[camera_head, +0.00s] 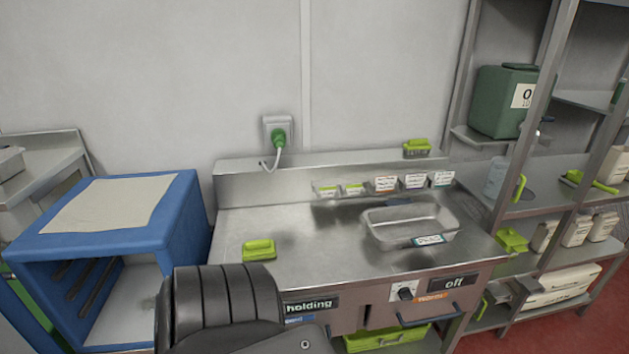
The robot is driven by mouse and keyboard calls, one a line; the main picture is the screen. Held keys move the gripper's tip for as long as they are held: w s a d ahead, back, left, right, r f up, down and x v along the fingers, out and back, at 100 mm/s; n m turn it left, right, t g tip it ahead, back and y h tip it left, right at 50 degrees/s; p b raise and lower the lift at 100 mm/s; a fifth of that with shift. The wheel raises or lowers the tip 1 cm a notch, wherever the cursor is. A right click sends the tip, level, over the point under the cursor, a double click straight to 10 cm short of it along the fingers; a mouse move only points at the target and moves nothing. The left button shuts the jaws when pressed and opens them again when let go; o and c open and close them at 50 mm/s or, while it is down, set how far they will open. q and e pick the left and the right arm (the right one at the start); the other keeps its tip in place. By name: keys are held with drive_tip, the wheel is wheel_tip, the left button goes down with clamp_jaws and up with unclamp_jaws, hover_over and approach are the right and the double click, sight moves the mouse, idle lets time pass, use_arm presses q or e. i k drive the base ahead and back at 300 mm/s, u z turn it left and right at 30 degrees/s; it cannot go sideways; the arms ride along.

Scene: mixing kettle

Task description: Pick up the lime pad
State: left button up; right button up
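A lime-green pad (258,250) lies flat on the left part of the steel counter (300,225), near its front edge. Its whole top shows and nothing touches it. A dark ribbed part of my own body stands in front of the counter, just below and left of the pad in the picture, and covers part of the counter front. Neither of my grippers shows in the head view.
A steel tray (376,238) is at the counter's right. A lime-topped item (416,147) sits on the back ledge, above small labelled tags (386,184). A blue box (60,243) stands left. Shelving (573,140) is at the right. The middle of the counter is clear.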

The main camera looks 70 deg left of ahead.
sight(263, 249)
drive_tip(key=i, duration=1.1)
drive_tip(key=u, duration=4.35)
